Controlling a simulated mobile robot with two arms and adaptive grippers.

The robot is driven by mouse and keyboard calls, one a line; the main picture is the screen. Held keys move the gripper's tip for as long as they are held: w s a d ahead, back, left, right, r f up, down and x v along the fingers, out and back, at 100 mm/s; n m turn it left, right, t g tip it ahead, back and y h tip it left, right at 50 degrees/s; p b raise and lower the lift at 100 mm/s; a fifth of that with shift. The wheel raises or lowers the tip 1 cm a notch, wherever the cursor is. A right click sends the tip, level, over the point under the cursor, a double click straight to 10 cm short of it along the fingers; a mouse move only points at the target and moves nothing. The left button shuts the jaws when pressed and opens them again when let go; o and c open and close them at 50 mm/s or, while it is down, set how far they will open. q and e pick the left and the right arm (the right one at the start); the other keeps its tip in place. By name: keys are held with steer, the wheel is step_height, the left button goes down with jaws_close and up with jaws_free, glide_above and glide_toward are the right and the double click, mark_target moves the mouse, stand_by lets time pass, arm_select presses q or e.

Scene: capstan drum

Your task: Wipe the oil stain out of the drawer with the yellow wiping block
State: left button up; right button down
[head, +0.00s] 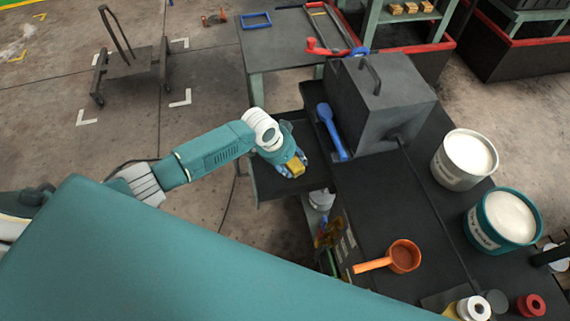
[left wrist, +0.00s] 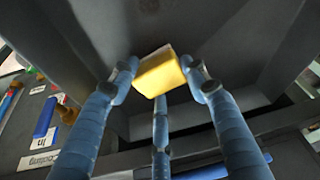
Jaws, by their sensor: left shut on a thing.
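My left gripper (head: 291,163) reaches in from the left over the pulled-out dark drawer (head: 314,175). It is shut on the yellow wiping block (head: 295,167). In the left wrist view the fingers of my left gripper (left wrist: 160,80) hold the yellow block (left wrist: 161,72) between their tips, low in the grey drawer (left wrist: 215,35). I cannot tell whether the block touches the drawer floor. I make out no oil stain in either view; the arm and gripper cover part of the drawer. My right gripper is not in view.
A dark box (head: 380,100) with a handle stands beside the drawer, with a blue spoon-like tool (head: 331,131) at its left. Two buckets of white stuff (head: 466,158) (head: 505,218) and an orange ladle (head: 404,257) sit on the dark bench.

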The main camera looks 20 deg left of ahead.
arm_select(q)
steer(key=shift+w+d+f, duration=0.15)
steer(key=shift+d, duration=0.15)
steer(key=shift+r+p, duration=0.8)
steer(key=shift+r, duration=0.15)
steer(key=shift+w+r, duration=0.1)
steer(key=shift+r, duration=2)
steer(key=shift+r, duration=1.5)
